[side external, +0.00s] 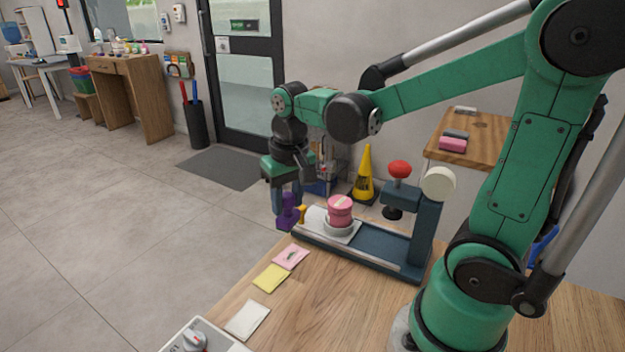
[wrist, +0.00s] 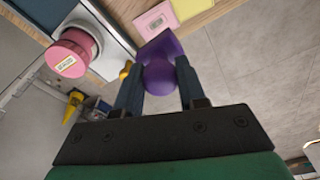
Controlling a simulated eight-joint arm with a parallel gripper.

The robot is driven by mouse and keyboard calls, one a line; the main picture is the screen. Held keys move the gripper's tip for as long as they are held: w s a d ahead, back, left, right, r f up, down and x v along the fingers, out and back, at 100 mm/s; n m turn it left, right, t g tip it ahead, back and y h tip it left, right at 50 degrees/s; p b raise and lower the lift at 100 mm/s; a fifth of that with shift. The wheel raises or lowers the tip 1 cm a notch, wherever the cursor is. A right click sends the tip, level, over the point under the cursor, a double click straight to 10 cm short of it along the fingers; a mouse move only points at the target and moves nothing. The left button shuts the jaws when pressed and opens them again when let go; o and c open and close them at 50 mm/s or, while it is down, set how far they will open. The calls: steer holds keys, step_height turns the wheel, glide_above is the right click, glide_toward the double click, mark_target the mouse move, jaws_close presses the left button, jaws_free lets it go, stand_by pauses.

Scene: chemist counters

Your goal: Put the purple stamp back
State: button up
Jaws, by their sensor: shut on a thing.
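The purple stamp (side external: 287,213) has a rounded knob (wrist: 158,77) and a wider purple base (wrist: 160,47). My gripper (side external: 286,197) is shut on the knob, with a dark finger on each side in the wrist view (wrist: 158,88). The stamp hangs below the fingers near the far left end of the blue press stand (side external: 360,254). In the wrist view its base is close to the pink pad (wrist: 157,21); I cannot tell whether it touches anything. A round pink piece (side external: 340,208) sits in a pale cup on the stand.
A pink pad (side external: 291,256), a yellow pad (side external: 271,278) and a white pad (side external: 247,318) lie along the wooden counter's left edge. A red-knobbed press (side external: 399,170) rises from the stand. A small yellow-orange piece (side external: 301,214) is right beside the stamp. The counter's front middle is clear.

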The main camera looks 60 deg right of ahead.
steer(key=s+a+r, duration=0.5)
steer(key=s+r, duration=0.5)
steer(key=r, duration=0.1)
steer(key=shift+m, duration=0.4)
steer(key=f, duration=1.9)
steer(key=shift+w+a, duration=0.15)
steer(key=shift+w, duration=0.05)
steer(key=shift+f, duration=0.1)
steer(key=shift+f, duration=0.15)
steer(key=o, duration=1)
steer(key=shift+r, duration=0.2)
